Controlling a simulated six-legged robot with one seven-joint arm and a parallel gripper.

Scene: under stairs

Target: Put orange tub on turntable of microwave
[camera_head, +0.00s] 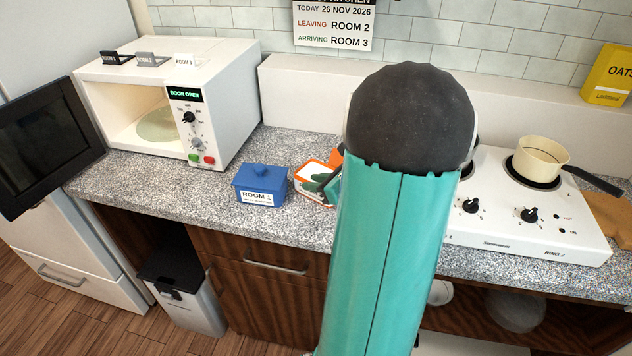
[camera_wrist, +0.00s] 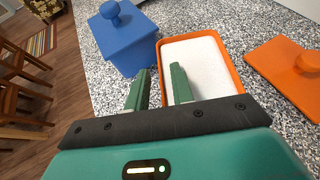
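The orange tub (camera_wrist: 233,72) stands uncovered on the speckled counter, with a flat white surface inside its orange rim. It also shows in the head view (camera_head: 307,169), partly hidden by my arm. My gripper (camera_wrist: 161,78) is at its left wall, in the wrist view. The two green fingers are apart, one on each side of that wall, with a gap between them; I cannot tell if either touches. The microwave (camera_head: 228,118) is at the left, its dark door (camera_head: 45,143) swung open. Its pale round turntable (camera_head: 158,124) looks empty.
A lidded blue tub (camera_head: 261,183), labelled ROOM 1, stands close left of the orange tub. An orange lid (camera_wrist: 283,70) with a knob lies to its right in the wrist view. A hob (camera_head: 500,190) with a cream pan (camera_head: 541,157) is at the right.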

